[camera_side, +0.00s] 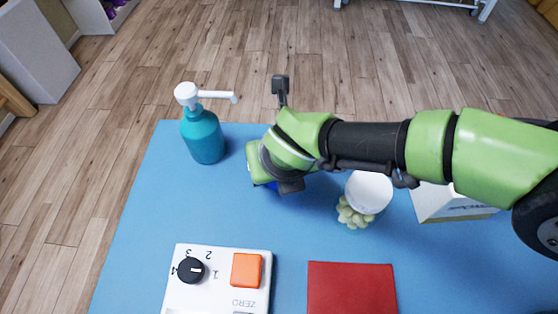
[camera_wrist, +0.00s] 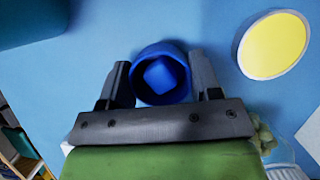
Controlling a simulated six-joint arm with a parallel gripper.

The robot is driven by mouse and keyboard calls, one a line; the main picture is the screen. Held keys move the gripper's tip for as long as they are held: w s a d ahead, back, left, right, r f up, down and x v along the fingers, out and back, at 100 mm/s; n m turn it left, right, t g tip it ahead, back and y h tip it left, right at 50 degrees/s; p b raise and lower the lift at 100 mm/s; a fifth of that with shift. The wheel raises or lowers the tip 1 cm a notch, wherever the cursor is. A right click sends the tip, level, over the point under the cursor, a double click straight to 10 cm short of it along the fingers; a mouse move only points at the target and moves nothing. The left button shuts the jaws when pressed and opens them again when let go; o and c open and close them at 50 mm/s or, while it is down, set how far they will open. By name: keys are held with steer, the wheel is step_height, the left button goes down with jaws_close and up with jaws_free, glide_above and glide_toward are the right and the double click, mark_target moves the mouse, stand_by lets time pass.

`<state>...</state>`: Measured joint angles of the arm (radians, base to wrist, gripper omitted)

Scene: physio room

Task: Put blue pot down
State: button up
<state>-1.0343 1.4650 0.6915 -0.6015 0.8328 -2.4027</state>
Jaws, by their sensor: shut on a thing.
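The blue pot (camera_wrist: 162,73) sits between the two fingers of my gripper (camera_wrist: 163,88) in the wrist view. The fingers are shut on it from both sides. It looks round and open at the top, with a lighter blue shape inside. In the side view only a small blue patch of the pot (camera_side: 271,185) shows below my gripper (camera_side: 285,188); my wrist hides the rest. I cannot tell whether the pot touches the blue table top.
A teal pump bottle (camera_side: 203,135) stands left of my gripper. A white cup (camera_side: 369,192) with a yellow inside (camera_wrist: 273,45) and a pale knobbly thing (camera_side: 354,214) are on the right. A white control box (camera_side: 217,281), red square (camera_side: 351,288) and white box (camera_side: 447,204) lie around.

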steer(key=shift+f, duration=0.15)
steer(key=o, duration=1)
steer(key=shift+s+r, duration=0.15)
steer(key=shift+r, duration=0.45)
steer(key=v, duration=1.1)
steer(key=shift+s+d, duration=0.1)
